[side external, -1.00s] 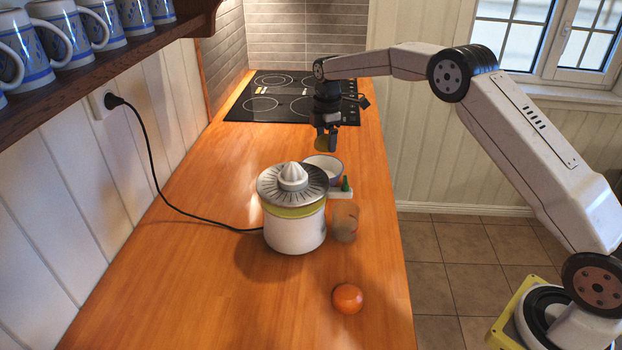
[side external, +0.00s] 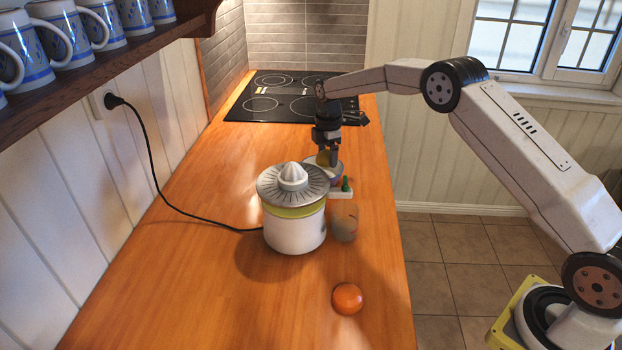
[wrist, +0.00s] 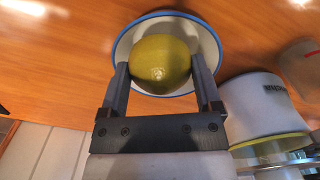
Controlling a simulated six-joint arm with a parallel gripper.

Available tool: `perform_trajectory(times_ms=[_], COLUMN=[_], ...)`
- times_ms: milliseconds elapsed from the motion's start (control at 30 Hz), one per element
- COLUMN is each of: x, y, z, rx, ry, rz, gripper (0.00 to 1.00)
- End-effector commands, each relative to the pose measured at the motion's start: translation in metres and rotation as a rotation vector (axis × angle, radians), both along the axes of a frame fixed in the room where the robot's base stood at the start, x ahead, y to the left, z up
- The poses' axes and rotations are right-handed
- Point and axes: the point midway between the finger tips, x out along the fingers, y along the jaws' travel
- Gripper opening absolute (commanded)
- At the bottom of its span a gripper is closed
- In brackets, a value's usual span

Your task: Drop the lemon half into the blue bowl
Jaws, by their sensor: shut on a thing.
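The yellow lemon half (wrist: 160,62) is between the two fingers of my gripper (wrist: 160,78), which is shut on it. In the side external view my gripper (side external: 328,158) points down over the bowl, and the lemon half (side external: 323,158) shows only in part. The bowl (side external: 311,161) is pale inside and stands behind the juicer. In the wrist view the bowl (wrist: 122,48) has a blue rim and lies behind and around the lemon half. I cannot tell whether the lemon half touches the bowl.
A white citrus juicer (side external: 294,232) stands close in front of the bowl. An orange fruit (side external: 347,298) lies nearer. The counter's left side is clear except for a cord (side external: 165,205).

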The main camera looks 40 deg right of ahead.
Motion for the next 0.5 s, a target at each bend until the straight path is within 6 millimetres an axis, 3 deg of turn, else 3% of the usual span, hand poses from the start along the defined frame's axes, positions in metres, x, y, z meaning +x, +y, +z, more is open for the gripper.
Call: perform_trajectory(times_ms=[200, 500], x=[0.000, 0.000], y=[0.000, 0.000], z=[-0.013, -0.016], rx=[-0.001, 0.000], ry=[0.000, -0.001], rz=[0.000, 0.000], gripper=[0.23, 0.23])
